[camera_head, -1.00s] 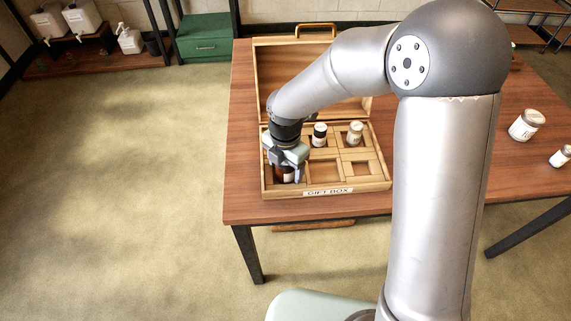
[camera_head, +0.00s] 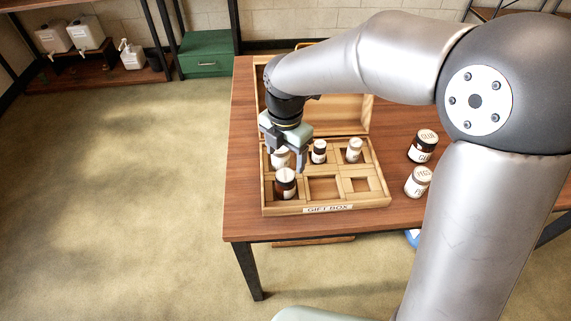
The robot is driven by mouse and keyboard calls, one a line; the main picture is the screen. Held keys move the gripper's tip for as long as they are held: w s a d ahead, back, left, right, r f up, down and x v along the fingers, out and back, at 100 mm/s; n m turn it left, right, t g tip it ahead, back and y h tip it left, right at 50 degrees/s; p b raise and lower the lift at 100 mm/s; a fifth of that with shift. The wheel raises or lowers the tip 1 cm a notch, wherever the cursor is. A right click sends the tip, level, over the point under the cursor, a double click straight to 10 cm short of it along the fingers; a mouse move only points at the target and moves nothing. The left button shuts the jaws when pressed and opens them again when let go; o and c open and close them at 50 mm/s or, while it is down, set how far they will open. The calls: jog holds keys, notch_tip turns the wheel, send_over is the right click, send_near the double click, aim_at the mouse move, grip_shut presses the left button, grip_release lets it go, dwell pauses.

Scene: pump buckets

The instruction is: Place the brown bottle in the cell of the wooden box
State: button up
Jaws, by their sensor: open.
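A light-coloured container (camera_head: 280,157) in the back-left cell is partly hidden by the gripper.
The front-middle and front-right cells are empty.

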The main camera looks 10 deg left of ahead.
jog(key=shift+r, duration=0.45)
jog(key=shift+d, duration=0.25)
jog(key=s+d+m, duration=0.8)
jog(key=d+m, duration=0.4)
jog(key=m, duration=0.3)
jog(key=s+d+r+m, duration=0.1)
jog(key=s+d+m, duration=0.7)
jog(key=d+m, duration=0.4)
jog(key=m, duration=0.3)
